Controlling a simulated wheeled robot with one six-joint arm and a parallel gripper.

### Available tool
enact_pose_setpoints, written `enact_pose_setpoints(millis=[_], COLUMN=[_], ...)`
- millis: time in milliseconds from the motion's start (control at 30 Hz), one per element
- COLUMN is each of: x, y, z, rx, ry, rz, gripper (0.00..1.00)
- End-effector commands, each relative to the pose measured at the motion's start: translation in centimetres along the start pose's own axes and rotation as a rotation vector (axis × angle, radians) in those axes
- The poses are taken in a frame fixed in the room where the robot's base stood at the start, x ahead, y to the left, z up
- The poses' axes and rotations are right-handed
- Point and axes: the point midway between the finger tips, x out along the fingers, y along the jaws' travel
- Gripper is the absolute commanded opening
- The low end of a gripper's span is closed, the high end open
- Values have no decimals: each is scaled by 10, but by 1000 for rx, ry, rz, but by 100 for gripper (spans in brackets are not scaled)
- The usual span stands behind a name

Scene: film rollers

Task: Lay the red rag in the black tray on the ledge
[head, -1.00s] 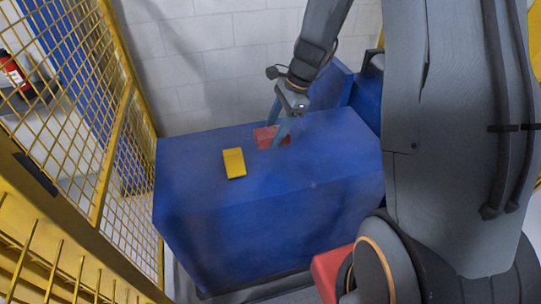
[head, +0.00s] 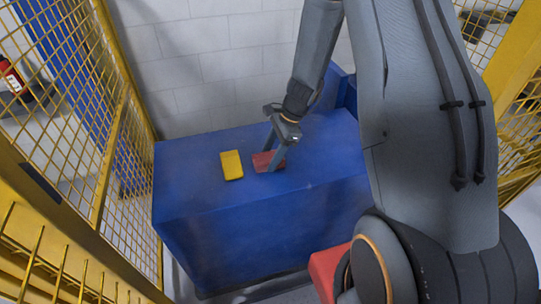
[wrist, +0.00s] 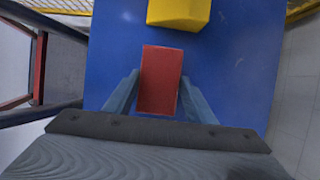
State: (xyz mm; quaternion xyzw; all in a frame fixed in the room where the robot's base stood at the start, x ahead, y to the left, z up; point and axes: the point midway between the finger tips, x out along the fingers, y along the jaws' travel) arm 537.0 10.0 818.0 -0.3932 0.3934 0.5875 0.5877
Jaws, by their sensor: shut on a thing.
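The red rag (head: 264,160) is a flat, dull red rectangle at the top of a blue box (head: 215,205). It also shows in the wrist view (wrist: 160,80). My gripper (head: 270,162) is shut on the rag, with one finger on each long side in the wrist view (wrist: 160,92). Whether the rag touches the box top or hangs just over it, I cannot tell. No black tray and no ledge can be made out in either view.
A yellow block (head: 231,165) lies on the box top, left of the rag, close by. Yellow mesh fencing (head: 85,110) stands at the left. A white block wall (head: 205,70) is behind. A dark frame (wrist: 62,70) shows at the left in the wrist view.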

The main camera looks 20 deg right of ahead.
Motion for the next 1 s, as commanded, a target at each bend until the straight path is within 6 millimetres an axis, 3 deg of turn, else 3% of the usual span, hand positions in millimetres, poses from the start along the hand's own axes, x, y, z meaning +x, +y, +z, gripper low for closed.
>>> enact_pose_setpoints(millis=[167, 200, 300, 733, 1000], x=[3, 3, 3, 0, -35], y=[0, 0, 0, 0, -2], z=[-1, -1, -1, 0, -1], rx=[0, 0, 0, 0, 0], ry=[0, 0, 0, 0, 1], rz=[1, 0, 0, 0, -5], gripper=[28, 52, 68, 69, 69])
